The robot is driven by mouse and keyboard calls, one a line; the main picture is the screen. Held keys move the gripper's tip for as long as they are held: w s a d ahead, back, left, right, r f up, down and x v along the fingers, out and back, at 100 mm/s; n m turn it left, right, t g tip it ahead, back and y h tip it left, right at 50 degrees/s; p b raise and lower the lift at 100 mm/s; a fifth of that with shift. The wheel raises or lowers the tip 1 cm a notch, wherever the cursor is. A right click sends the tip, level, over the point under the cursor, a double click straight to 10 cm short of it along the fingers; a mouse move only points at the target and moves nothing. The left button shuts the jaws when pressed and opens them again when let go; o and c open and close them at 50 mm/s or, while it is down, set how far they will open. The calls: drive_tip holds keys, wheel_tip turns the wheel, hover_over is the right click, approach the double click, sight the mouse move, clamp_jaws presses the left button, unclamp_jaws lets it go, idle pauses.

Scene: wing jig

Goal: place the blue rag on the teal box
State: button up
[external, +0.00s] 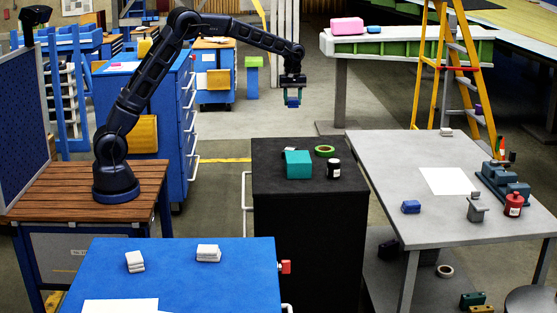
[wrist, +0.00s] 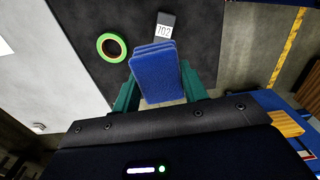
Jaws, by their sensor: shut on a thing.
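My gripper (external: 293,98) is high above the dark cabinet top in the external view, pointing down. Its two green fingers (wrist: 158,92) show in the wrist view on either side of the blue rag (wrist: 155,75), shut on it. The rag looks like a folded blue stack; in the external view it is a small blue patch at the fingertips. The teal box (external: 298,164) sits on the cabinet top, below the gripper in the picture and clear of it. I cannot make out the teal box in the wrist view; the rag may hide it.
The tape roll also shows in the wrist view (wrist: 111,47). A grey table (external: 400,165) stands to the right, a blue one (external: 180,270) in front.

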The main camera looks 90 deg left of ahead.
wheel_tip(320, 180, up, 4)
hover_over(298, 156)
drive_tip(key=f, duration=1.9)
drive_tip(key=shift+d+f, duration=0.25)
drive_tip(key=shift+f, duration=0.15)
drive_tip(key=o, duration=1)
drive_tip(key=shift+f, duration=0.1)
